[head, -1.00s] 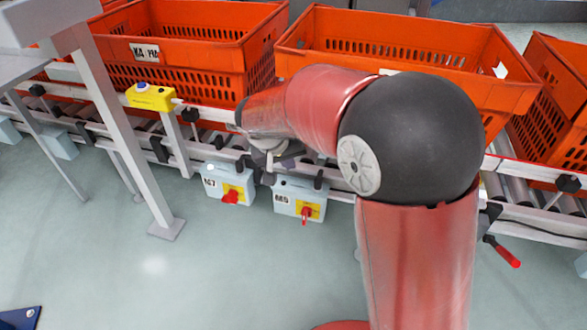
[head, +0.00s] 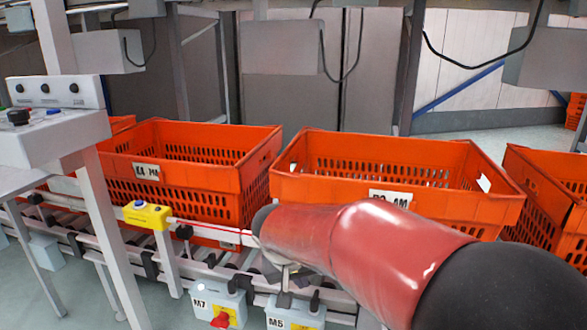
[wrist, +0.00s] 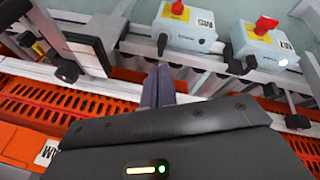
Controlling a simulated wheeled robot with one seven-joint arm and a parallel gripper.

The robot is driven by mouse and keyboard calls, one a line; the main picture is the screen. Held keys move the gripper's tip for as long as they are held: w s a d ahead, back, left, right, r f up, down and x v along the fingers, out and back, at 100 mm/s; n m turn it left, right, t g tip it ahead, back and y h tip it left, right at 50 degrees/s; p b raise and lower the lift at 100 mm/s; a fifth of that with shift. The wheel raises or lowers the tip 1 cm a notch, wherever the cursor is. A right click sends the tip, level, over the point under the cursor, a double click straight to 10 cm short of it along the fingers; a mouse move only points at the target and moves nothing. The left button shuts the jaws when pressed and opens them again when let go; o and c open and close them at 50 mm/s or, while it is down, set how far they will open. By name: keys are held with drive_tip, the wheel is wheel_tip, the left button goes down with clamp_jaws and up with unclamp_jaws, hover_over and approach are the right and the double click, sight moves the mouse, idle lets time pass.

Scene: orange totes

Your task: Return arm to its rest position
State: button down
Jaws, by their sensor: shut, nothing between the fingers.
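My gripper (wrist: 160,86) shows in the wrist view with its two dark fingers together and nothing between them. In the head view my red arm reaches leftward from the lower right corner, in front of the totes, and mostly hides the gripper. The fingers appear beside the conveyor's front rail in the wrist view, but I cannot tell the exact gap. Two grey switch boxes with red knobs show beyond the fingertips, the left one (wrist: 185,25) and the right one (wrist: 265,43).
Two orange totes, the left one (head: 225,185) and the middle one (head: 335,189), stand on the roller conveyor. Another tote (head: 553,190) is at the right. A yellow button box (head: 147,215) sits on the rail. A grey control panel (head: 58,135) on a post stands at the left.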

drive_tip(key=s+d+r+y, duration=0.1)
drive_tip(key=s+d+r, duration=0.1)
drive_tip(key=s+d, duration=0.5)
drive_tip(key=s+d+r+m+t+y, duration=0.1)
drive_tip(key=s+d, duration=0.6)
drive_tip(key=s, duration=0.7)
drive_tip(key=shift+s+d+r+y, duration=0.15)
drive_tip(key=shift+s+r+y, duration=0.15)
drive_tip(key=shift+r, duration=0.6)
drive_tip(key=c, duration=2.1)
unclamp_jaws()
